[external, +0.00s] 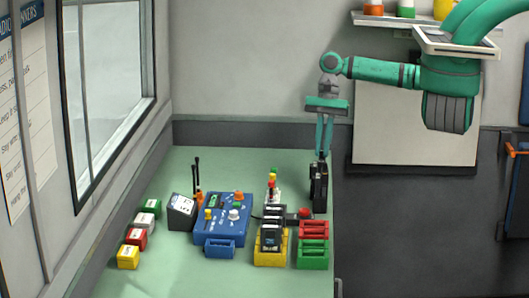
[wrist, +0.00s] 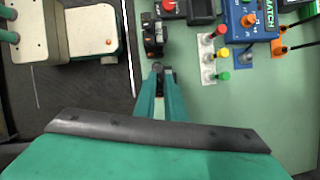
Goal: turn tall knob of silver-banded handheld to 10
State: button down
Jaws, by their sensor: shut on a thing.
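A black handheld (external: 319,190) stands upright near the right edge of the green table. In the wrist view the handheld (wrist: 153,38) shows from above as a dark body with lighter grey parts; its silver band and knob marks are too small to make out. My gripper (external: 322,156) reaches straight down over the handheld's top. In the wrist view its green fingers (wrist: 158,69) come together at the near end of the handheld. They are shut on the tall knob, which the fingertips hide.
A blue console (external: 220,213) stands mid-table. Free table lies behind these.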

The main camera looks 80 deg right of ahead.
jog(key=shift+m+t, duration=0.5)
jog(key=shift+m, duration=0.6)
jog(key=c, duration=1.8)
grip_release()
jog(key=shift+r, duration=0.1)
jog(key=v, duration=1)
jog(key=shift+r, duration=0.35)
